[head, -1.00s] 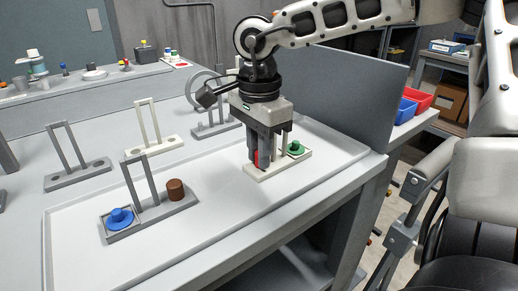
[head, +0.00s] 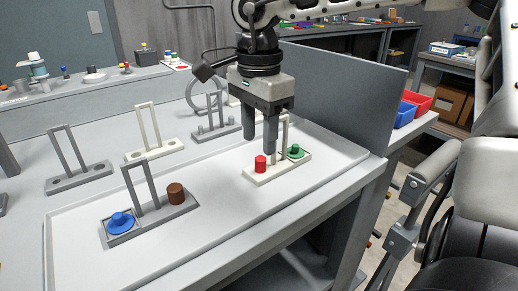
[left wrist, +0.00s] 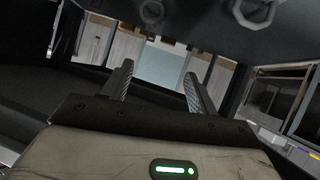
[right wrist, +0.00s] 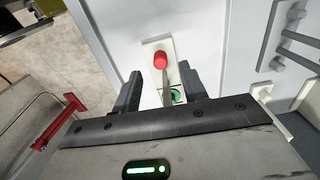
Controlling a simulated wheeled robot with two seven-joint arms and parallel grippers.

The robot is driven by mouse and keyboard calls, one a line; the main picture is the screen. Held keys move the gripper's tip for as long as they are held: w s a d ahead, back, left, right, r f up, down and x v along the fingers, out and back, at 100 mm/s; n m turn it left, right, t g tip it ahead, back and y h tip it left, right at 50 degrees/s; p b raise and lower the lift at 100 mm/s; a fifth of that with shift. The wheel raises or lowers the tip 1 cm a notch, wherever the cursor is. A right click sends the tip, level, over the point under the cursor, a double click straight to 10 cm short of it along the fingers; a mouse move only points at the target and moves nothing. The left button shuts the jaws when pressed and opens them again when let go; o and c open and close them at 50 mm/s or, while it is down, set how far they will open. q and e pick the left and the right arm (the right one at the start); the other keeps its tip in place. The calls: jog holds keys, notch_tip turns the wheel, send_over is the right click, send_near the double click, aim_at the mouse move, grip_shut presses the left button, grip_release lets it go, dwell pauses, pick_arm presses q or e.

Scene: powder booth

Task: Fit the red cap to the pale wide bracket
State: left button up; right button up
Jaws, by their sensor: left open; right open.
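The red cap (head: 260,163) stands upright on the near end of the pale wide bracket (head: 263,178), on the tray. A green knobbed piece (head: 295,151) sits at the bracket's other end. My right gripper (head: 260,145) is open and empty, above the bracket and clear of the cap. In the right wrist view the red cap (right wrist: 161,60) shows beyond the open fingers, on the bracket's end (right wrist: 153,46), with the green piece (right wrist: 178,96) nearer the gripper. My left gripper (left wrist: 160,85) is open and empty in its wrist view, away from the table.
A grey bracket (head: 150,217) with a blue knobbed piece (head: 120,222) and a brown cap (head: 176,193) stands at the tray's left. More brackets stand behind the tray. A grey panel (head: 345,95) borders the right side. The tray's front middle is clear.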

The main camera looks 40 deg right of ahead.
notch_tip(320, 180, up, 11)
jog(key=p, duration=0.1)
jog(key=shift+r, duration=0.2)
